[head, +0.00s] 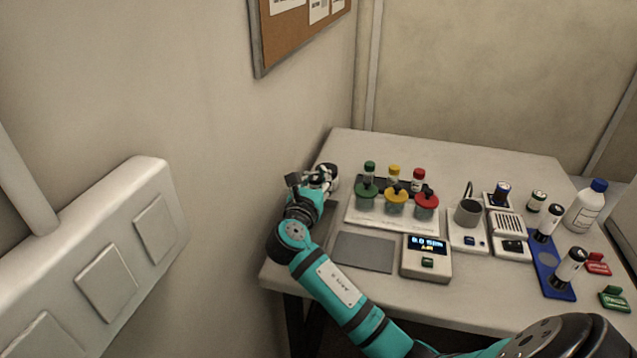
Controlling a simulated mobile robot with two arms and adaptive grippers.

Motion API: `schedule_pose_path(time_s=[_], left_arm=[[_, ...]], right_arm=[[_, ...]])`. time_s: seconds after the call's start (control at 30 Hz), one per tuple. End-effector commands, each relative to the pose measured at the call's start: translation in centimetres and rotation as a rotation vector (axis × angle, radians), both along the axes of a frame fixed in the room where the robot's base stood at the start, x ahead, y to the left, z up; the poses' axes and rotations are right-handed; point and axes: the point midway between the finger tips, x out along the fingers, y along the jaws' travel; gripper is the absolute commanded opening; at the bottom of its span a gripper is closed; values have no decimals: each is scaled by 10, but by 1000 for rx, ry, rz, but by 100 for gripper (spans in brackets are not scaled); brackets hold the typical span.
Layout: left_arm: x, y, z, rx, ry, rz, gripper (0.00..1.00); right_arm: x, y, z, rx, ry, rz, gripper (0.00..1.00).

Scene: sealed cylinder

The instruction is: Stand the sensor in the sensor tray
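My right gripper (318,178) is at the far left edge of the table, pointing away from me. A round dark-and-white object (328,171) is at its fingertips; I cannot tell whether the fingers hold it or whether it is the sensor. A dark flat tray (324,226) lies beside my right wrist, partly hidden by the arm. A blue tray (545,274) at the right bears two black-and-white cylinders (570,266), (548,222) standing upright, with a bare round spot between them. I cannot tell which tray is the sensor tray. My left gripper is out of view.
A white rack (376,218) with green, yellow and red capped jars stands near the gripper. A grey mat (364,252), a display box (426,269), a grey cup device (467,214), a vented device (508,228) and a white bottle (586,207) fill the table. The wall is close at left.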

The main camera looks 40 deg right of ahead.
Motion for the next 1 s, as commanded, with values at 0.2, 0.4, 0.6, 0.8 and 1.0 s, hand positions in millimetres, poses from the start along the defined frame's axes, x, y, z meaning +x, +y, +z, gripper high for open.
schedule_pose_path(time_s=[0.2,0.4,0.6,0.8,1.0], left_arm=[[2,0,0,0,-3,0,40],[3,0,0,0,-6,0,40],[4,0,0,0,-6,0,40],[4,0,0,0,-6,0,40],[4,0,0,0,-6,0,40]], right_arm=[[0,0,-16,-2,-1,1,0],[0,1,-16,-1,-2,0,0],[0,1,-18,-1,-1,0,16],[0,0,-18,-1,-1,0,40],[0,0,-18,-1,-1,0,40]])
